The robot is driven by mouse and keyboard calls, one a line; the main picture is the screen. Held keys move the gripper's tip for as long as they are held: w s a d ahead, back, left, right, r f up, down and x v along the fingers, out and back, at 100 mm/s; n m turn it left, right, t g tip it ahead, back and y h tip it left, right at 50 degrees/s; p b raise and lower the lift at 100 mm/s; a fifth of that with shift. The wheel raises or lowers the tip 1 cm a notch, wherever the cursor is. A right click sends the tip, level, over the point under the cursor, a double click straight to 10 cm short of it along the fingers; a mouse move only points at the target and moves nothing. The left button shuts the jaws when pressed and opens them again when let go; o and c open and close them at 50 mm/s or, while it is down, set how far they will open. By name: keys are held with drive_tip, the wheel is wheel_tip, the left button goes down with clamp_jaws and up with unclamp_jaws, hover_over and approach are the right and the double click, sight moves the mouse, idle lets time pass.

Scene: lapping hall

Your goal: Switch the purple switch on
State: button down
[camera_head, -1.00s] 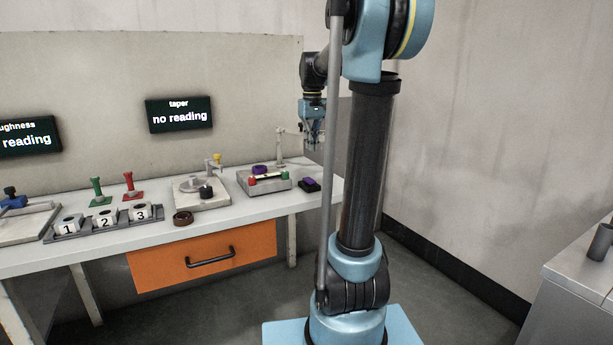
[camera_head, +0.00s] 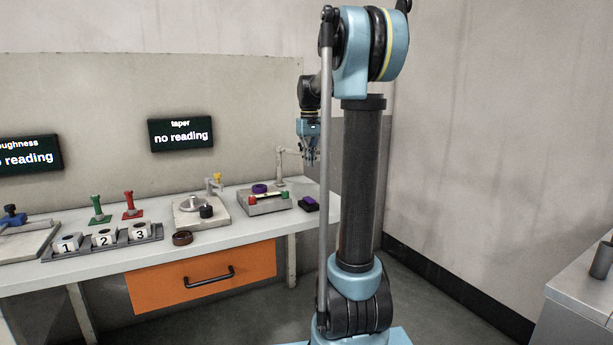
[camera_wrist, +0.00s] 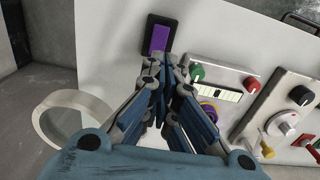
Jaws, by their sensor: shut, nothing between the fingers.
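The purple switch (camera_head: 308,203) is a purple rocker in a black housing at the right end of the bench. In the wrist view the purple switch (camera_wrist: 160,37) lies just beyond my fingertips, slightly left of them. My gripper (camera_head: 309,163) hangs pointing down above the right end of the bench, over the switch area and apart from it. In the wrist view my gripper (camera_wrist: 165,75) has its fingertips together with nothing between them. Which side of the rocker is pressed is too small to tell.
A grey device (camera_head: 264,205) with red and green knobs and a purple ring stands left of the switch. A thin post with an arm (camera_head: 280,166) rises behind it. A round-plate device (camera_head: 202,214) and numbered blocks (camera_head: 104,236) stand farther left. The taper display (camera_head: 181,135) says "no reading".

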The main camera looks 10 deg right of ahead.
sight(308, 198)
wheel_tip(308, 198, down, 13)
drive_tip(key=shift+r, duration=0.1)
idle(0.4)
drive_tip(key=shift+s+f+t, duration=0.35)
drive_tip(key=shift+t, duration=0.15)
drive_tip(key=shift+s+f, duration=0.15)
drive_tip(key=shift+s, duration=0.05)
drive_tip(key=shift+s+d, duration=0.1)
drive_tip(key=shift+d, duration=0.05)
idle(0.5)
drive_tip(key=shift+w+a+r, duration=0.2)
drive_tip(key=shift+w, duration=0.55)
